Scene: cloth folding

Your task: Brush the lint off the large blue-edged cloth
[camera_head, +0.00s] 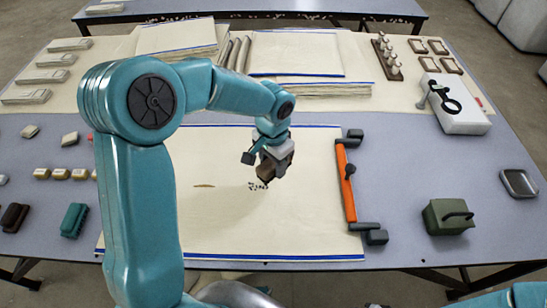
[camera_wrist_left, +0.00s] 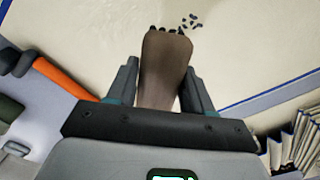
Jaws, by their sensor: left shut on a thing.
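The large blue-edged cloth (camera_head: 300,225) lies flat in the middle of the table, with blue bands along its far and near edges. My left gripper (camera_head: 275,157) is over the cloth, right of its middle, shut on a brown brush (camera_head: 270,173). The brush also fills the jaws in the left wrist view (camera_wrist_left: 165,70), its dark bristle end pointing away. A cluster of dark lint (camera_head: 257,186) lies on the cloth just beside the brush, and also shows in the wrist view (camera_wrist_left: 191,21). A thin brown streak (camera_head: 204,186) lies further left. I cannot tell whether the bristles touch the cloth.
An orange bar with dark clamps (camera_head: 347,185) stands along the cloth's right edge. A green block with a handle (camera_head: 448,217) is right of it. Folded cloth stacks (camera_head: 295,55) fill the back. Dark and teal brushes (camera_head: 74,220) lie at left. Bare table shows at right.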

